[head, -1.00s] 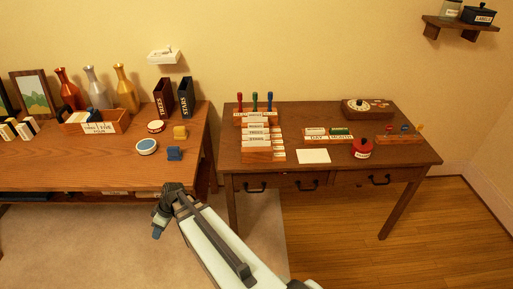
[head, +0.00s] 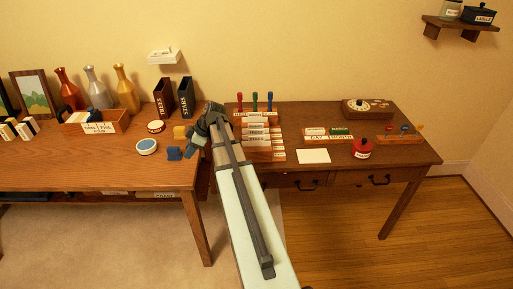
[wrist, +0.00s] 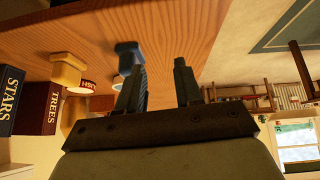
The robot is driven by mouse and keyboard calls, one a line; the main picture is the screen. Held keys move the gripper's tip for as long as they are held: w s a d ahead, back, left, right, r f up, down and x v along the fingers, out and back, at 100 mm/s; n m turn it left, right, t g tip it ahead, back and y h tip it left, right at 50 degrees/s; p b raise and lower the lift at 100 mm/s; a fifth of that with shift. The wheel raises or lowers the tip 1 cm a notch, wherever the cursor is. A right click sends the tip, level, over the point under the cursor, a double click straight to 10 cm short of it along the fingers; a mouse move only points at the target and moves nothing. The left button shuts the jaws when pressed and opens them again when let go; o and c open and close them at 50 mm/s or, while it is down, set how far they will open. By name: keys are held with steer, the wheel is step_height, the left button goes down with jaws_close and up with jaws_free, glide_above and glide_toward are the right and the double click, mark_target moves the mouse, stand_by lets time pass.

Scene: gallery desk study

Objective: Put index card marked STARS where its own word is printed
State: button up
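A stepped wooden rack (head: 264,156) on the right desk holds several white index cards with dark printed words. The words are too small to read surely, so I cannot tell which card says STARS. A black upright file (head: 186,98) printed STARS stands at the back right of the left desk; it also shows in the wrist view (wrist: 10,98). A dark red file (head: 164,97) printed TREES stands to its left, also in the wrist view (wrist: 52,110). My gripper (head: 211,112) is between the files and the rack, near the left desk's right edge. In the wrist view my gripper (wrist: 160,80) is open and empty.
Blue and yellow stampers (head: 180,132) and round tins (head: 146,147) sit on the left desk close to my gripper. A card box (head: 118,121) and vases stand further left. Pens rise behind the rack. A blank white card (head: 313,156) and red pot (head: 362,150) are right of it.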

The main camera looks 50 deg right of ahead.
steer(key=s+d+r+g, duration=0.1)
steer(key=s+d+r, duration=0.2)
steer(key=d, duration=0.5)
steer(key=s+d+r, duration=0.2)
steer(key=s+d, duration=0.1)
steer(key=d, duration=0.5)
steer(key=g+h, duration=0.1)
glide_toward(257, 141)
steer(key=shift+m, duration=0.3)
steer(key=x, duration=0.9)
steer(key=shift+w+a+r, duration=0.15)
steer(key=shift+w+r, duration=0.05)
steer(key=shift+w, duration=0.1)
steer(key=shift+c, duration=0.2)
jaws_close()
